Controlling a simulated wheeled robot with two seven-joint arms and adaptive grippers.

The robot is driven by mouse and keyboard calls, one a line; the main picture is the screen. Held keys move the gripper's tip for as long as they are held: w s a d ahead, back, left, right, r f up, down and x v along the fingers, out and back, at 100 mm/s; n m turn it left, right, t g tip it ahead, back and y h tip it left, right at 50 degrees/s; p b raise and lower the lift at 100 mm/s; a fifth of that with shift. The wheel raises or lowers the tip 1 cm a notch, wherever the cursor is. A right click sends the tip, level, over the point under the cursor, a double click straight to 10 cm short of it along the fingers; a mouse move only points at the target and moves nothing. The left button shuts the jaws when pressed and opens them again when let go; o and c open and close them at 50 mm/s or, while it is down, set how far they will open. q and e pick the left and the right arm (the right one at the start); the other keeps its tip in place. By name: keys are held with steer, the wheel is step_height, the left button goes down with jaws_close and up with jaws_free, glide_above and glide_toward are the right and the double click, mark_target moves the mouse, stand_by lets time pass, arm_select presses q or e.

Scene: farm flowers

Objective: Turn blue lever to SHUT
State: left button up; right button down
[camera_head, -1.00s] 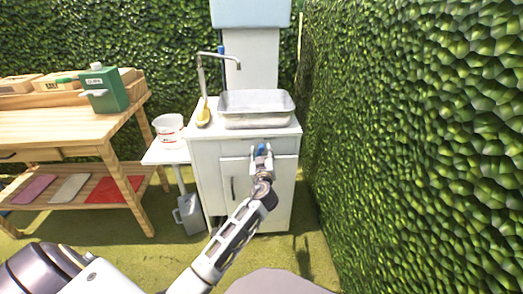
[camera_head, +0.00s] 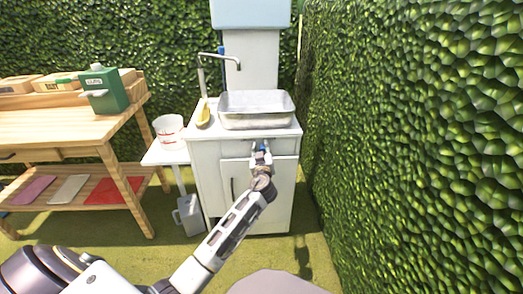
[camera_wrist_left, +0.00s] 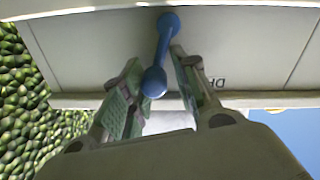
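The blue lever (camera_wrist_left: 163,50) is on the white front of the sink cabinet (camera_head: 204,172). In the left wrist view it runs from a round pivot at the top to a rounded knob lower down. My left gripper (camera_wrist_left: 157,80) is open, with one finger on each side of the lever. I cannot tell whether either finger touches it. In the head view the left gripper (camera_head: 261,150) is at the cabinet front below the basin, and only a bit of blue shows between its fingers. Dark lettering beside the lever is partly hidden by a finger. My right gripper is not in view.
A metal basin (camera_head: 257,121) and a tap (camera_head: 202,75) are on top of the cabinet. A white bucket (camera_head: 169,128) and a grey can (camera_head: 188,214) stand to the left, beside a wooden table (camera_head: 55,130). A hedge (camera_head: 420,150) closes off the right side.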

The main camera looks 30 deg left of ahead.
arm_select(q)
steer(key=c, duration=0.4)
steer(key=shift+d+f+m, duration=0.1)
steer(key=shift+d+m, duration=0.15)
steer(key=shift+m, duration=0.05)
steer(key=shift+w+d+f+m, duration=0.15)
steer(key=shift+d+m, duration=0.1)
steer(key=shift+m, duration=0.35)
steer(key=shift+c, duration=0.2)
steer(key=shift+w+d+f+m+b, duration=0.2)
steer(key=shift+d+m, duration=0.1)
steer(key=shift+m, duration=0.45)
steer(key=shift+w+d+f+m+b, duration=0.15)
steer(key=shift+d+m, duration=0.15)
steer(key=shift+m, duration=0.45)
steer(key=o, duration=0.7)
steer(key=shift+c, duration=0.2)
steer(key=shift+o, duration=1.4)
